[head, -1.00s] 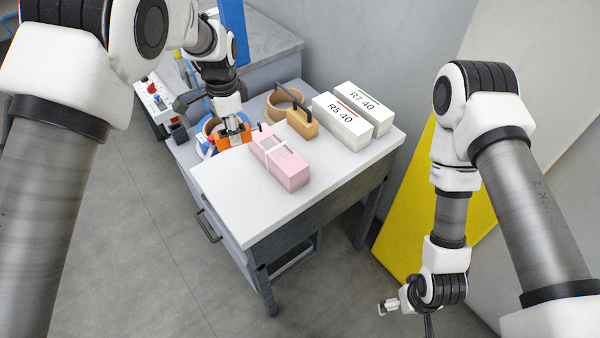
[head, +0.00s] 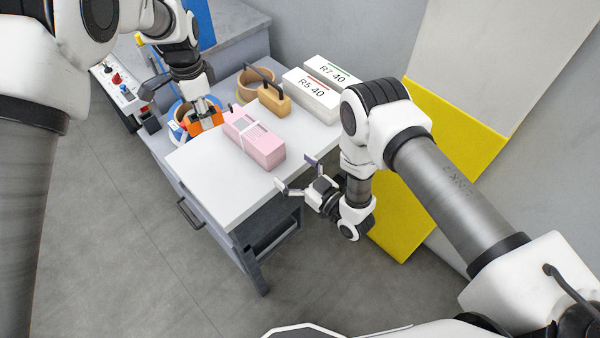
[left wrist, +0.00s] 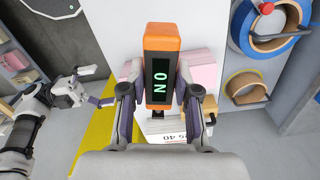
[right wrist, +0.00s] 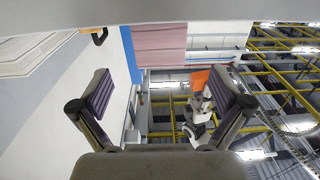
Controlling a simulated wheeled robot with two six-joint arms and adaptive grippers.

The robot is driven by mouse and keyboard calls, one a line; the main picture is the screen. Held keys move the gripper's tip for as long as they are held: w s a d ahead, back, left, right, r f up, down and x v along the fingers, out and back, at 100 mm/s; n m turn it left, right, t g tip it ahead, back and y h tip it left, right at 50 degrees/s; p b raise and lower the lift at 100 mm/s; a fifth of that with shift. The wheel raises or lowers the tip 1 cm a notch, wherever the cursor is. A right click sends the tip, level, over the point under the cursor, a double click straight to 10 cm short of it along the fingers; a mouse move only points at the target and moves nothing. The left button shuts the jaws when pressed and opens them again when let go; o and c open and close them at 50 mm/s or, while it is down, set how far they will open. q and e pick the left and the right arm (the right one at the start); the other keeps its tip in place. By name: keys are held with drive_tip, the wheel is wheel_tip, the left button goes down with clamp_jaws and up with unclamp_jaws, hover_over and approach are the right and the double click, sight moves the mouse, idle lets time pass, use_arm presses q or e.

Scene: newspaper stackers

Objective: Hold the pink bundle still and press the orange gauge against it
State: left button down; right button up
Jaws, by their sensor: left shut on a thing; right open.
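The pink bundle (head: 262,150) with a white band lies on the white table top, also seen behind the gauge in the left wrist view (left wrist: 200,68). My left gripper (head: 203,112) is shut on the orange gauge (head: 200,124) at the bundle's far left end. Its dark display with green letters faces the left wrist camera (left wrist: 160,82). I cannot tell whether gauge and bundle touch. My right gripper (head: 296,174) is open and empty, off the table's right edge near the bundle's near end. In the right wrist view the bundle (right wrist: 160,42) appears above and beyond its fingers.
A tan block with a black handle (head: 273,99), a tan roll (head: 252,92) and white boxes labelled R5 40 (head: 309,98) and R7 40 (head: 338,72) stand behind the bundle. A control box (head: 118,88) is left. The table's front (head: 215,185) is clear.

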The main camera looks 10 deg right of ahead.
sight(276, 156)
drive_tip(key=x, duration=0.9)
drive_tip(key=shift+w+a, duration=0.1)
use_arm(q)
drive_tip(key=shift+w, duration=0.1)
drive_tip(key=shift+a+f, duration=0.1)
use_arm(e)
drive_tip(key=c, duration=1.9)
use_arm(q)
wheel_tip(276, 156, down, 8)
drive_tip(key=s+n, duration=0.1)
drive_tip(key=n, duration=0.1)
drive_tip(key=shift+a+f+n, duration=0.2)
drive_tip(key=shift+a+n, duration=0.2)
